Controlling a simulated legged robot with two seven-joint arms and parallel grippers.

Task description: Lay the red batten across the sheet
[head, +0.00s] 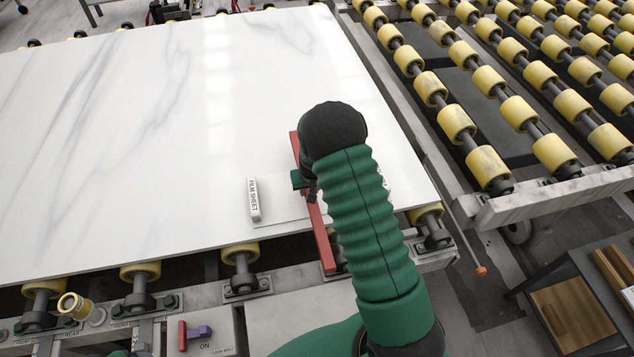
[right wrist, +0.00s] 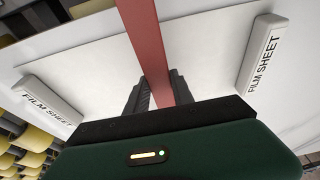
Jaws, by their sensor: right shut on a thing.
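The red batten (head: 318,232) is a long thin bar, its near end reaching out past the slab's front edge. My right gripper (head: 304,181) is shut on it. In the right wrist view the batten (right wrist: 143,38) runs between the two fingers (right wrist: 158,92). The pale film sheet (head: 285,203) lies under the batten on the slab, partly hidden by my right arm. One white "FILM SHEET" block (head: 254,199) is left of the batten; both blocks show in the wrist view, at left (right wrist: 48,100) and right (right wrist: 262,55). I cannot tell whether the batten touches the sheet.
The white veined slab (head: 130,120) rests on yellow rollers. A roller conveyor (head: 480,80) stands at right. A console with a red switch (head: 182,335) and a yellow ring-shaped part (head: 72,305) are at front left. The slab's left side is clear.

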